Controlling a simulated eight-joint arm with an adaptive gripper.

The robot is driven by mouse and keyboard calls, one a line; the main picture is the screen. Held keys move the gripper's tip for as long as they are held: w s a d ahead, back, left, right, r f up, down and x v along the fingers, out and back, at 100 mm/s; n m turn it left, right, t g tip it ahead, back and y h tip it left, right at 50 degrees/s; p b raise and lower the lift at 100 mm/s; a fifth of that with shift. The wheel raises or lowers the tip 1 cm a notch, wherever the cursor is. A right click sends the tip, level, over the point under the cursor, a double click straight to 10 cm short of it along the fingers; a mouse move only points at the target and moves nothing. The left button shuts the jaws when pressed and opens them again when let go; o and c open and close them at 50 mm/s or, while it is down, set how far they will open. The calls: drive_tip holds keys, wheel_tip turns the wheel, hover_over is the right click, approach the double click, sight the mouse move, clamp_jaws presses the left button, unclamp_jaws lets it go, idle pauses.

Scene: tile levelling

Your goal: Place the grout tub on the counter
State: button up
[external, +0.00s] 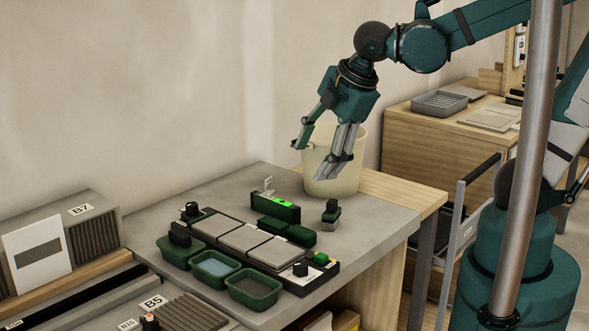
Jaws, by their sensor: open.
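A cream tub (350,179), which looks like the grout tub, stands upright at the back right of the grey counter (285,181). My gripper (312,160) points down at the tub, its fingers spread apart. One finger is at the tub's left rim and the other overlaps the tub's front in the picture. I cannot tell whether either finger touches it. The fingers and gripper body hide part of the tub's rim and its inside.
A black tray with grey tiles (243,237) lies mid-counter. Green bins (254,289) line its front left. A green level (275,207) and a small block tool (331,215) stand near the tub. A side bench (426,136) holds a grey tray (438,103).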

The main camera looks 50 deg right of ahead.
drive_tip(key=s+d+r+m+t, duration=0.1)
drive_tip(key=d+m, duration=0.6)
drive_tip(key=d, duration=0.1)
drive_tip(key=s+d+r+m+t, duration=0.1)
drive_tip(key=d+r+m, duration=0.1)
drive_tip(key=d+m, duration=0.6)
drive_tip(key=shift+s+d+r+m+h, duration=0.3)
drive_tip(key=shift+s+d+h, duration=0.1)
drive_tip(key=shift+d, duration=0.35)
drive_tip(key=o, duration=1.4)
drive_tip(key=shift+o, duration=0.2)
drive_tip(key=w+a+f+n+g+y+p, duration=0.2)
drive_tip(key=w+a+f+n+g+y, duration=0.1)
drive_tip(key=a+n, duration=0.6)
drive_tip(key=w+a+f+n+g+y+p, duration=0.2)
drive_tip(key=w+a+f+n+g+y, duration=0.2)
drive_tip(key=a+n, duration=0.5)
drive_tip(key=shift+w+a+f+y, duration=0.8)
drive_tip(key=shift+w+y, duration=0.3)
drive_tip(key=shift+y, duration=0.6)
